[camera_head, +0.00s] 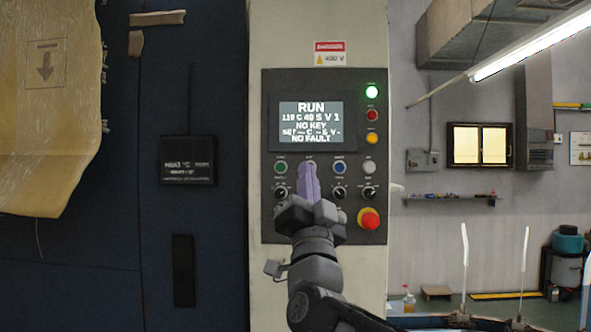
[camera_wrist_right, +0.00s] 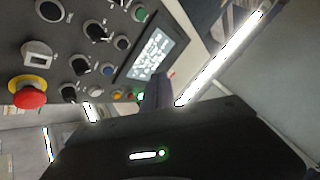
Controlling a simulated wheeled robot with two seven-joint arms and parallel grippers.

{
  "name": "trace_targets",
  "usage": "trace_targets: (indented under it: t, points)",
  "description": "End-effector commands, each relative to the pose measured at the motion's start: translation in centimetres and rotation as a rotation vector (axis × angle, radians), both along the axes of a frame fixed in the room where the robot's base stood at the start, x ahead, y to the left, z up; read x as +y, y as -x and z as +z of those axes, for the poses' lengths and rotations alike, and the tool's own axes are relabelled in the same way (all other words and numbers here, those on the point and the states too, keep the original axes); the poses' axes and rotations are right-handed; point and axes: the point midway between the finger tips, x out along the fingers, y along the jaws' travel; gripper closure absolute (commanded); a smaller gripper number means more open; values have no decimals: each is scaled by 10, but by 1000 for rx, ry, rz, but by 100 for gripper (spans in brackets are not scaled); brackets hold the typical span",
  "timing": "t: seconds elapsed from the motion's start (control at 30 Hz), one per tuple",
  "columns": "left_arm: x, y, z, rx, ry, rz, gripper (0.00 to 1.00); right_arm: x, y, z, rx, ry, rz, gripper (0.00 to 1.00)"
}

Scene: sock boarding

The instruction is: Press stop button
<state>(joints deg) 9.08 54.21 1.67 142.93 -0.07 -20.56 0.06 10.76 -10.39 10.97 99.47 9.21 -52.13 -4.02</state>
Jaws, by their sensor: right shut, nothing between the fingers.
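A dark control panel (camera_head: 325,235) is on the pale machine column, with a lit screen (camera_head: 310,122) reading RUN. Below the screen is a row with a green button (camera_head: 280,167), a blue button (camera_head: 340,167) and a pale button (camera_head: 369,167). My right gripper (camera_head: 309,170) is shut and empty, its purple-grey fingertips covering the spot between green and blue. The button there is hidden; contact cannot be told. In the wrist view a dark round button (camera_wrist_right: 122,42) sits between green and blue, its label unreadable. The right fingers (camera_wrist_right: 156,90) show there. My left gripper is out of view.
A red emergency knob on a yellow base (camera_head: 369,219) sits low right on the panel. Selector knobs (camera_head: 369,192) line the row below the buttons. Indicator lamps (camera_head: 372,91) run up the right side. A yellowish sheet (camera_head: 45,100) hangs at left.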

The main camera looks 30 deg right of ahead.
Motion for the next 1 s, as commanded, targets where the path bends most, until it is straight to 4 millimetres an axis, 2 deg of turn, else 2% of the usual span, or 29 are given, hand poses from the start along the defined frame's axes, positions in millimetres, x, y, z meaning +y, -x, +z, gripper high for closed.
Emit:
trace_targets:
  t: [0.13, 0.57, 0.77, 1.0]
  points:
    - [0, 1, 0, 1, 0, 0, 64, 0, 4, 5, -11, 0, -3, 100]
    - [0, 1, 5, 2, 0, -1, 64, -4, -2, 5, -8, -1, -2, 100]
    - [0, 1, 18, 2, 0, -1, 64, -15, -17, 6, -6, -1, -2, 100]
    - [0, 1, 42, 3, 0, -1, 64, -34, -42, 8, -5, 0, -3, 100]
